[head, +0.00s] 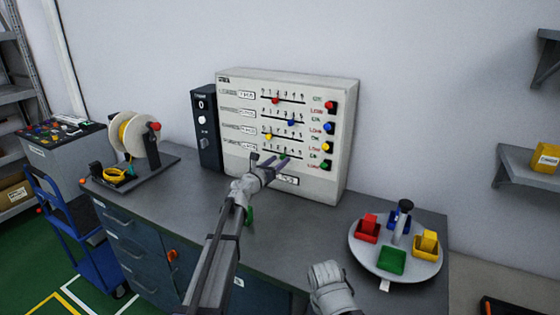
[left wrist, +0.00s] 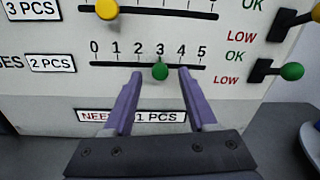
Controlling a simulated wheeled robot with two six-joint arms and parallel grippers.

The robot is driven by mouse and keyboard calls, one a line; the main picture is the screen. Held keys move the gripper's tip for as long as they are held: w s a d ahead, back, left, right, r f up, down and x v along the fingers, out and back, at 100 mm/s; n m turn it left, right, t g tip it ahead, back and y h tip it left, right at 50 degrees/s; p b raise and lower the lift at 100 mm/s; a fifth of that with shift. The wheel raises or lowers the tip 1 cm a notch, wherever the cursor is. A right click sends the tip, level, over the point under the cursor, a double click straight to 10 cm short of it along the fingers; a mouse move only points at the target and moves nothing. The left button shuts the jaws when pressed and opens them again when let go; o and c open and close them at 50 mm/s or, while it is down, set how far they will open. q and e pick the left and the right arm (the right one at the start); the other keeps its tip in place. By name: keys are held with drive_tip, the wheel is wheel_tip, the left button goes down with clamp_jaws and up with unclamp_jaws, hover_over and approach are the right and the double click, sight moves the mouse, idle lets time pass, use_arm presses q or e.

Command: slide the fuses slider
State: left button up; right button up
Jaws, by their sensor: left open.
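The fuses slider is the lowest row of the white panel (head: 345,120). Its green knob (left wrist: 160,71) stands at 3 on the 0 to 5 scale in the left wrist view.
Red (head: 276,100), blue (head: 291,122) and yellow (head: 268,136) knobs sit on the rows above. Coloured levers line the panel's right side. A round tray (head: 364,255) with coloured bins stands at right, a wire spool (head: 140,133) at left. The bench between is mostly clear.

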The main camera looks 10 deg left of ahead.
use_arm(q)
drive_tip(key=v, duration=0.6)
drive_tip(key=shift+s+a, duration=0.1)
drive_tip(key=shift+s, duration=0.05)
